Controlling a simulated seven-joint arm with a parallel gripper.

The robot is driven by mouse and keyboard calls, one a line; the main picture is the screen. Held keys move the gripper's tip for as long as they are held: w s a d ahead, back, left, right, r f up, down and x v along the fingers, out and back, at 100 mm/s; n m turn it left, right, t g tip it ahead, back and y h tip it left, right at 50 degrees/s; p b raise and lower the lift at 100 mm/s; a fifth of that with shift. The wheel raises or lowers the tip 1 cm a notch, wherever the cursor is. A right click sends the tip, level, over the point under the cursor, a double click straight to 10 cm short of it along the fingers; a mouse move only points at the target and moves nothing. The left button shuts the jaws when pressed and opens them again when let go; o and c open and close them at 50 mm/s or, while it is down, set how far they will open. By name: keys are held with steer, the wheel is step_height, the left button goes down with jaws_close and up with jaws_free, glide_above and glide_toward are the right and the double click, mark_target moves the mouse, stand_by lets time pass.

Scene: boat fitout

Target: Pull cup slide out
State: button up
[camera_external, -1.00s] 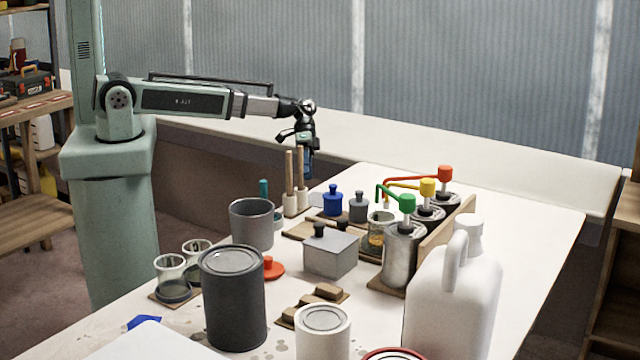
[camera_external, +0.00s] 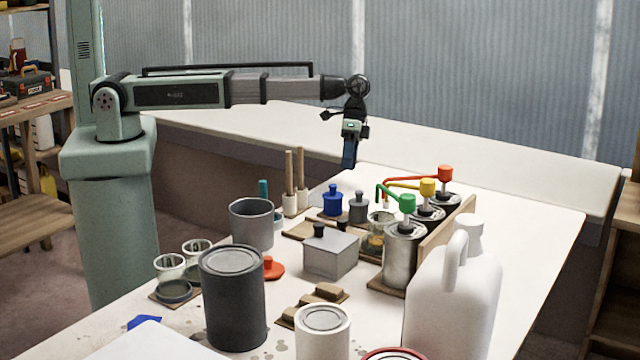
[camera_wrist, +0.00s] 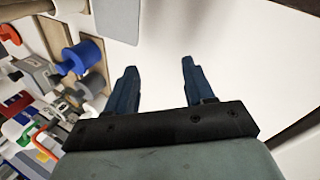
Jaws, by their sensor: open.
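A clear glass cup (camera_external: 379,240) with amber contents stands beside the pump cans, in front of the green pump's spout. It seems to rest on a dark wooden base, but I cannot make out the slide itself clearly. My gripper (camera_external: 349,166) hangs pointing down above the back of the table, behind and above the blue and grey knobbed pieces. It is open and empty, and touches nothing. In the wrist view the two blue fingers (camera_wrist: 158,68) stand apart over bare white tabletop. The blue knobbed piece (camera_wrist: 82,58) lies to their left there.
Pump cans with green (camera_external: 408,204), yellow (camera_external: 428,187) and red (camera_external: 445,174) heads stand right of the cup by a wooden board. A grey lidded box (camera_external: 330,258) stands front-left of it. Upright wooden handles (camera_external: 289,180) are at left.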

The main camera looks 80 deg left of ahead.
steer(key=s+d+r+y, duration=0.1)
steer(key=d+r, duration=0.1)
steer(key=d, duration=0.6)
steer(key=s+d+r+y, duration=0.1)
steer(key=d+r, duration=0.2)
steer(key=d, duration=0.5)
step_height(320, 180, up, 5)
steer(key=t+y, duration=0.2)
glide_above(345, 219)
step_height(345, 219, down, 14)
steer(key=shift+s+d+r, duration=0.1)
steer(key=shift+r, duration=0.1)
steer(key=shift+n, duration=0.3)
jaws_close()
